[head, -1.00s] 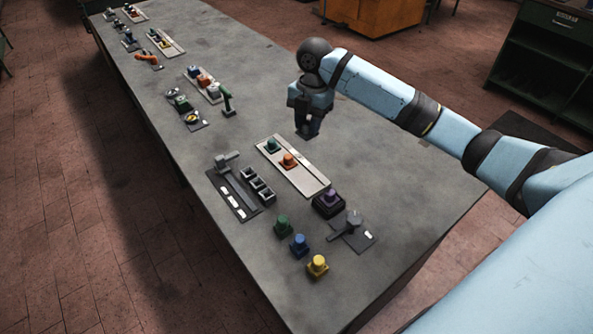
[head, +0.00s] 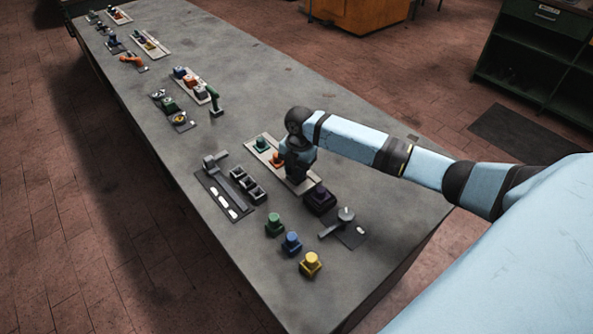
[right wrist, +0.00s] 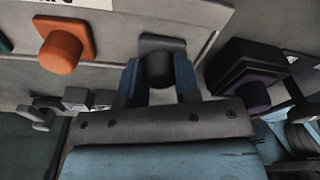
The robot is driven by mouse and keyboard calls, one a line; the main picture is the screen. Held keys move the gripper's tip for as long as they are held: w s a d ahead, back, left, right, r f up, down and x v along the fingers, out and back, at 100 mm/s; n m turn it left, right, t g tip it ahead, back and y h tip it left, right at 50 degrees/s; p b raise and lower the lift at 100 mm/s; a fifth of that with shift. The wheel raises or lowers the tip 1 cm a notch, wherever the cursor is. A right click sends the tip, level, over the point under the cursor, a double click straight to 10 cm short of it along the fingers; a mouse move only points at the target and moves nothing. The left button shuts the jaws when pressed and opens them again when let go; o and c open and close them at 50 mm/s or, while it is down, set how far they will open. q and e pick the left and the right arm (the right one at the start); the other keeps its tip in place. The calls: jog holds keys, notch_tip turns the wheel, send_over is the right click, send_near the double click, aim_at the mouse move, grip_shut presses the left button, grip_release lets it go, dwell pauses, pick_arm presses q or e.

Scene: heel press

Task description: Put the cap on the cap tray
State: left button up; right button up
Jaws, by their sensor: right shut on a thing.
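The cap (right wrist: 160,66) is black with a round knob on a square base. My right gripper (right wrist: 158,82) is shut on it, with a blue finger on each side of the knob. The cap tray (head: 252,143) is a long pale strip on the table. A green cap (head: 262,144) and an orange cap (head: 276,160) stand on it. In the head view my right gripper (head: 297,176) is over the tray, beside the orange cap, and hides the held cap. I cannot tell whether the held cap touches the tray (right wrist: 105,50). My left gripper is out of view.
A purple knob on a dark base (head: 320,198) stands close to the tray's near end. Green (head: 275,226), blue (head: 291,243) and yellow (head: 310,263) pieces are nearer. A lever device (head: 344,222) and a row of dark holders (head: 248,183) flank them.

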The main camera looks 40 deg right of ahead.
jog(key=shift+f, duration=0.2)
jog(key=shift+f, duration=0.2)
jog(key=o, duration=0.9)
jog(key=shift+r, duration=0.1)
notch_tip(320, 180, up, 12)
jog(key=d, duration=0.1)
jog(key=shift+w+d, duration=0.15)
jog(key=shift+w, duration=0.2)
